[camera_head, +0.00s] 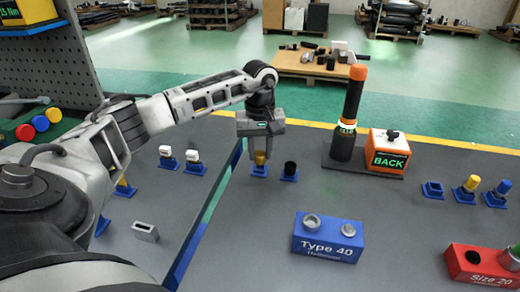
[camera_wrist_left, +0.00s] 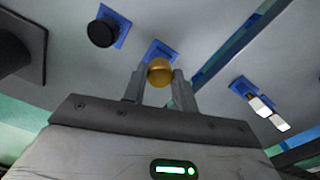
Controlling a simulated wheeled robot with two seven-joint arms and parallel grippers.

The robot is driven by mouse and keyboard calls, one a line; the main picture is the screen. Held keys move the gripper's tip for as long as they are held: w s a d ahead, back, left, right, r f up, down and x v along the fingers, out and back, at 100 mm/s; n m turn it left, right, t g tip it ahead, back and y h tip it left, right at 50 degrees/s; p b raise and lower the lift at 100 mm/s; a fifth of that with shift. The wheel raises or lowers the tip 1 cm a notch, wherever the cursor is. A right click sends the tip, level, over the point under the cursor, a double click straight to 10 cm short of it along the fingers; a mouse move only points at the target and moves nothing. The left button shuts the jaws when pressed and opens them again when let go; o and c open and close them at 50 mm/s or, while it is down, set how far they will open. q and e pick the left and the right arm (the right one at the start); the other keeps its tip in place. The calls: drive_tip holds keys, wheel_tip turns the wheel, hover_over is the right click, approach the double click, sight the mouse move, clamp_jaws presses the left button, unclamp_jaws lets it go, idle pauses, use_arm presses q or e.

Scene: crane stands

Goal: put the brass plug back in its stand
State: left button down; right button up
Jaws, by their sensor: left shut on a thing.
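The brass plug (camera_head: 260,158) is between the fingers of my left gripper (camera_head: 260,151), which is shut on it and points down. In the left wrist view the plug (camera_wrist_left: 159,72) shows as a round gold end between the two fingertips (camera_wrist_left: 160,84). A blue stand (camera_head: 259,172) is right under the plug; it also shows behind the plug in the wrist view (camera_wrist_left: 158,48). The plug's lower end meets the stand in the picture, but I cannot tell how deep it sits. My right gripper is out of view.
A stand with a black plug (camera_head: 289,170) is close on the right. Two stands with white plugs (camera_head: 192,160) are on the left, beyond a blue divider (camera_head: 200,215). A blue Type 40 block (camera_head: 328,238) lies nearer. A black post (camera_head: 347,115) and orange BACK box (camera_head: 388,150) stand right.

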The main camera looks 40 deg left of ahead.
sight(260, 154)
use_arm(q)
drive_tip(key=shift+f, duration=0.2)
drive_tip(key=shift+f+b, duration=0.7)
drive_tip(key=shift+f, duration=0.15)
drive_tip(key=c, duration=1)
unclamp_jaws()
drive_tip(key=shift+r, duration=0.1)
drive_tip(key=shift+c, duration=0.2)
drive_tip(key=shift+r+p, duration=2)
drive_tip(key=shift+r, duration=0.55)
